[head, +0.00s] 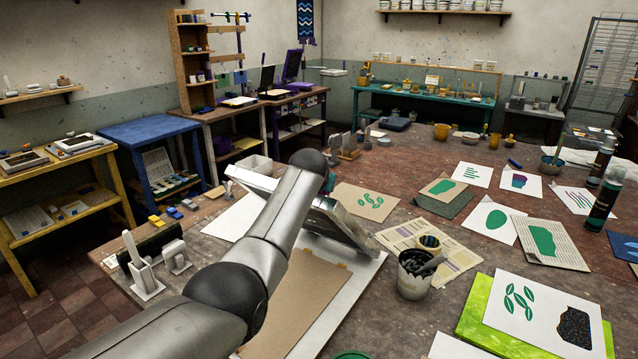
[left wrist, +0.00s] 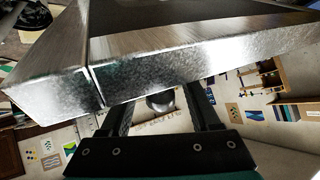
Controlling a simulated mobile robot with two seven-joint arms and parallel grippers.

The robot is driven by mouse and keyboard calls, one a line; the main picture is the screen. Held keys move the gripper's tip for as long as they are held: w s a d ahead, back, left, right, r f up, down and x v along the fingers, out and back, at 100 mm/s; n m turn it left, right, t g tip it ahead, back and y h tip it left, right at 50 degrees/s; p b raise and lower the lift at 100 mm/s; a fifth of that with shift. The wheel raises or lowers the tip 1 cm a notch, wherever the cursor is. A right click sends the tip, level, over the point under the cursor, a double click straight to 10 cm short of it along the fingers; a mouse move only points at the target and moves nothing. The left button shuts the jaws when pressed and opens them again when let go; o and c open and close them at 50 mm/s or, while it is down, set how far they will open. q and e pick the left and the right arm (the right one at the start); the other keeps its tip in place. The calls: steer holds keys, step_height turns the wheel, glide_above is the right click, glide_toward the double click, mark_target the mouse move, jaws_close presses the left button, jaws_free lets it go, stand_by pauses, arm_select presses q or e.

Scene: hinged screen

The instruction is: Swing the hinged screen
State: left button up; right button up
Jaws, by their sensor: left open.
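The hinged screen (head: 345,224) is a metal-edged frame, raised at a tilt above its pale base board (head: 366,287). A sheet of brown paper (head: 296,300) lies on the board. My left arm crosses in front of the screen in the head view and hides much of it, and I cannot make out the gripper there. In the left wrist view my left gripper (left wrist: 160,103) is open, its two fingers pointing at the screen's shiny metal edge (left wrist: 190,72). The fingertips are partly hidden by this edge; I cannot tell whether they touch it. My right gripper is not in view.
A pot of dark tools (head: 415,275) and a newspaper (head: 455,262) lie right of the screen. Printed sheets (head: 490,222) cover the table's right side. A white stand (head: 142,268) and small coloured blocks (head: 172,212) are on the left.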

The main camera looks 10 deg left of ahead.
arm_select(q)
steer(key=shift+s, duration=0.1)
steer(key=shift+v, duration=1.35)
steer(key=v, duration=1.2)
steer(key=shift+s+b, duration=0.15)
steer(key=shift+b, duration=0.2)
steer(key=shift+r, duration=0.15)
